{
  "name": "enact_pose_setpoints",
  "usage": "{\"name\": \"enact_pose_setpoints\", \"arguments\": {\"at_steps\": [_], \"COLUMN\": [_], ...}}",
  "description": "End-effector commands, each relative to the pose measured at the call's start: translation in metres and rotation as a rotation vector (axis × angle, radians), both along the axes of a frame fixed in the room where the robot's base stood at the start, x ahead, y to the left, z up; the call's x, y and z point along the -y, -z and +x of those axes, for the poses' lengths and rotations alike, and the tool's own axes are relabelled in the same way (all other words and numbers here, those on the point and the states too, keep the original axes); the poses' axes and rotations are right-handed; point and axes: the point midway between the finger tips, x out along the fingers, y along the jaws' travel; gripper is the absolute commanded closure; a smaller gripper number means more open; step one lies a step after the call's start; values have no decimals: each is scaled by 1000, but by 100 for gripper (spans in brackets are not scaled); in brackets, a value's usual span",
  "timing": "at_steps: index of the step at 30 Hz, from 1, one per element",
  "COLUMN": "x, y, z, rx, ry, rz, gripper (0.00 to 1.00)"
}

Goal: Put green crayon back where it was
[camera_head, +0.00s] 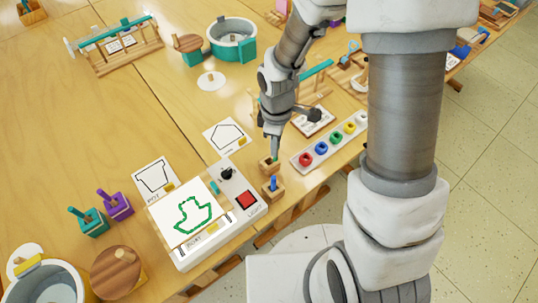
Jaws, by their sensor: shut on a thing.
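My gripper (275,146) points down over the table and is shut on the green crayon (274,158). Only a small bit of green shows at the fingertips. The crayon is at the top of a small wooden block holder (268,167); I cannot tell how far it sits inside. A second wooden block (273,194) just in front holds an upright blue crayon (273,182). Left of them is a white drawing machine (205,252) with a knob, a red button and a sheet bearing a green dashed boat outline (193,214).
A white tray (328,142) with several coloured paint wells lies to the right. Shape cards (226,136) lie behind the machine. Teal (90,222) and purple (116,204) blocks stand at left. The table edge is close in front of the blue crayon's block.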

Motion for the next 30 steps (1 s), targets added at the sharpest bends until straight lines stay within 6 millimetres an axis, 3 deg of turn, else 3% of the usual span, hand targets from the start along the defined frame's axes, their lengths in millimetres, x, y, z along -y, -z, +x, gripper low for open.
{"name": "enact_pose_setpoints", "arguments": {"at_steps": [3,8,16,28,29,30], "x": [-13,-17,-16,-16,-16,-16], "y": [9,14,50,56,54,53], "z": [5,6,6,6,6,6], "rx": [-1,-1,-3,0,0,0], "ry": [-1,3,2,3,3,3], "rz": [0,-1,-1,0,0,0], "gripper": [100,100,100,100,80,72]}}
